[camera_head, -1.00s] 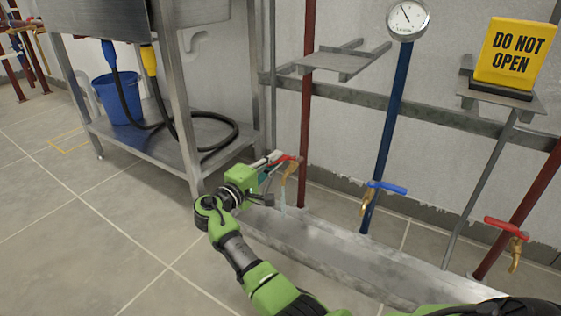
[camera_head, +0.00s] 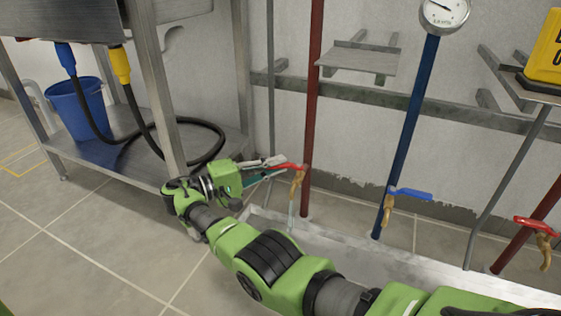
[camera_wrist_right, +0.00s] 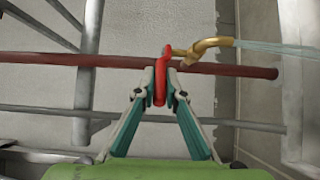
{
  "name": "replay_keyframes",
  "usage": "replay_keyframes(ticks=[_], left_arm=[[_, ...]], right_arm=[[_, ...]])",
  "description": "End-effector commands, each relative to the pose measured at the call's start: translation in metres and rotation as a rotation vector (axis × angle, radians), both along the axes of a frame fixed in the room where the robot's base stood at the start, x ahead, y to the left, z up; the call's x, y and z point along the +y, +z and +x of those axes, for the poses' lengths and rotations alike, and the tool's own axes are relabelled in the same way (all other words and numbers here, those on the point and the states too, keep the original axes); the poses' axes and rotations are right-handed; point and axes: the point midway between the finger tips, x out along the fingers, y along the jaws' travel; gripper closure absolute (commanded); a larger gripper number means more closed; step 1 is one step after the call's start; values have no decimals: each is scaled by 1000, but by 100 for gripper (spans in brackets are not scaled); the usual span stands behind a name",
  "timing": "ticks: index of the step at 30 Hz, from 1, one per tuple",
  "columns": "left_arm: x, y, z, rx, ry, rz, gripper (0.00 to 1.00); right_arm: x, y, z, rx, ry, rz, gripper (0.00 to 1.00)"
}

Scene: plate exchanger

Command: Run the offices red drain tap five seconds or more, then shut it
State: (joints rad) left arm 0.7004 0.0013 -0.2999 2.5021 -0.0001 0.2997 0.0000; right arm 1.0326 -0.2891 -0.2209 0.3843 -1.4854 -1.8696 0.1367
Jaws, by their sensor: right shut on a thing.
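The left red drain tap, with a red lever handle (camera_head: 288,166) and brass spout (camera_head: 298,183), sits on the red pipe (camera_head: 314,70). A thin stream of water (camera_head: 291,212) falls from its spout into the trough. In the right wrist view the red handle (camera_wrist_right: 161,82) is between my fingertips, and water (camera_wrist_right: 275,48) leaves the brass spout (camera_wrist_right: 205,45). My right gripper (camera_head: 280,165) is shut on this handle; it also shows in the right wrist view (camera_wrist_right: 163,92). A second red-handled tap (camera_head: 537,225) is at the far right. My left gripper is not in view.
A blue-handled tap (camera_head: 409,194) is on the blue pipe (camera_head: 410,120) under a round gauge (camera_head: 446,12). The grey trough (camera_head: 345,245) runs below the taps. A steel stand (camera_head: 110,160) with a blue bucket (camera_head: 75,112) and hoses is left. A yellow sign (camera_head: 548,50) is cut off right.

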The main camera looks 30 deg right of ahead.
Motion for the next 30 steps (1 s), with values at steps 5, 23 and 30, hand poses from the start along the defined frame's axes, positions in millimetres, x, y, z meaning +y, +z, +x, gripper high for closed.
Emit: replay_keyframes(ticks=[5,23,30], left_arm=[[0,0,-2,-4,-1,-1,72],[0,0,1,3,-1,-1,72],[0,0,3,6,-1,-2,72]], right_arm=[[0,0,-2,1,-8,-1,100],[1,-1,-1,1,-6,0,72],[0,7,-1,-1,-6,0,72]])
